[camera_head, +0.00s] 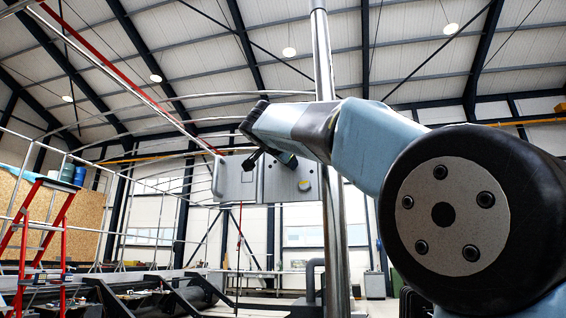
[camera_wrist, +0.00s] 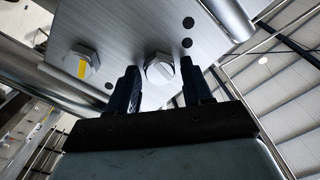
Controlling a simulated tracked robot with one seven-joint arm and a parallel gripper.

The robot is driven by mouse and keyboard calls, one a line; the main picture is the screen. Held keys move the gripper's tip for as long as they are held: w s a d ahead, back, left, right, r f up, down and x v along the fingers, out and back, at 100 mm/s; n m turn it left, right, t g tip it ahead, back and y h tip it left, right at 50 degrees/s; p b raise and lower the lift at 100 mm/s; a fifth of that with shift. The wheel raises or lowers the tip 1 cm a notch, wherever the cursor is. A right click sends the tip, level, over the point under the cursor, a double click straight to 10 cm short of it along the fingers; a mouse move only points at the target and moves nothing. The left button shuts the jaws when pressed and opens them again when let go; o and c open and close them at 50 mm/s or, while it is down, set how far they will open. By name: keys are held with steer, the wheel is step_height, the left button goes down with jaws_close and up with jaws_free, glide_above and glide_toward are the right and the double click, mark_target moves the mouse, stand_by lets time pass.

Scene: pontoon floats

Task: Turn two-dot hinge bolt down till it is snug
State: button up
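The bolt (camera_wrist: 160,70) with a pale hex head sits in a grey metal plate (camera_wrist: 125,30) in the wrist view. Two black dots (camera_wrist: 188,32) mark the plate just up and right of it. My gripper (camera_wrist: 159,66) is open, with one dark finger on each side of this bolt head. In the head view my gripper (camera_head: 284,158) is in front of the grey panels (camera_head: 232,190), and the bolt there is hidden or too small to make out.
A second bolt (camera_wrist: 80,64) with a yellow mark is left of my gripper in the wrist view. A steel tube (camera_wrist: 60,84) runs below the plate. In the head view a tall steel post (camera_head: 325,60) stands close behind my arm, and a red ladder (camera_head: 45,240) is far left.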

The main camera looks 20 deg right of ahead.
steer(key=shift+o, duration=0.3)
steer(key=m, duration=3.5)
steer(key=shift+m, duration=0.4)
steer(key=shift+c, duration=0.4)
